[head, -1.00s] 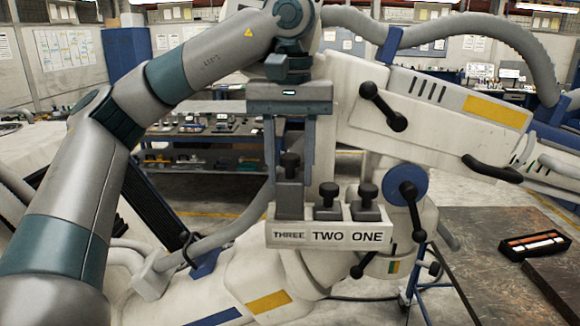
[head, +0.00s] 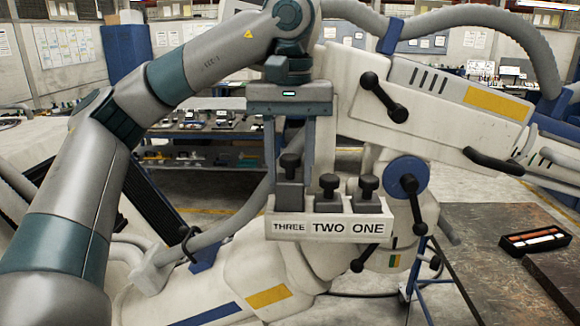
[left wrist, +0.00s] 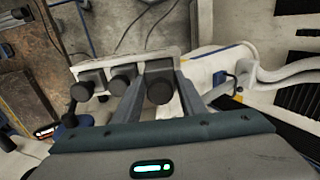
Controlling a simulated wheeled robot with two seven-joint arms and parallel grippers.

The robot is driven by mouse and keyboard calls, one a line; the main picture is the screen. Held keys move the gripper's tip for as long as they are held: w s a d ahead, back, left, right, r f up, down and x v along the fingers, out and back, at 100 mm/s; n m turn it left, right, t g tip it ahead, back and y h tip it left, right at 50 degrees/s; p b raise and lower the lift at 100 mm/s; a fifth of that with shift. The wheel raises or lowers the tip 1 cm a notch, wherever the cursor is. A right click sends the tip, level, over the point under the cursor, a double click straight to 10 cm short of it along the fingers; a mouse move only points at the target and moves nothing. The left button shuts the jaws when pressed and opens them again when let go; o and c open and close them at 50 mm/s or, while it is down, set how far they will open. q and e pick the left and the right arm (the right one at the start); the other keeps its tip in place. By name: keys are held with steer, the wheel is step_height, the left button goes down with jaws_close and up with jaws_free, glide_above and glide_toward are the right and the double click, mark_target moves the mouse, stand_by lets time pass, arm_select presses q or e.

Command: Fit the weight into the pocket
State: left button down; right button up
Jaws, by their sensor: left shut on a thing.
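A dark grey weight (head: 289,195) with a black knob is upright at the pocket labelled THREE (head: 289,228), at the left end of a white pocket row. Its lower end is hidden behind the pocket's front wall. It stands higher than the weights in pockets TWO (head: 328,203) and ONE (head: 367,203). My left gripper (head: 289,170) reaches down from above and is shut on it, one finger on each side. In the left wrist view, the held weight's knob (left wrist: 160,91) sits between the fingers. My right gripper is not in view.
The white microscope arm (head: 440,100) with black handles is just behind and right of the row. A blue round joint (head: 407,175) is beside it. A dark table (head: 500,255) with a small tray (head: 535,240) is at the right.

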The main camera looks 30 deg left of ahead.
mark_target(289, 178)
arm_select(q)
steer(key=shift+f+b, duration=1.15)
steer(key=shift+f, duration=0.55)
stand_by(0.3)
steer(key=c, duration=1)
jaws_free()
steer(key=shift+c, duration=0.2)
steer(key=shift+s, duration=0.1)
steer(key=shift+f, duration=0.1)
steer(key=shift+r, duration=0.8)
step_height(289, 178, up, 16)
steer(key=p, duration=0.1)
steer(key=shift+a, duration=0.1)
steer(key=shift+s+f, duration=0.1)
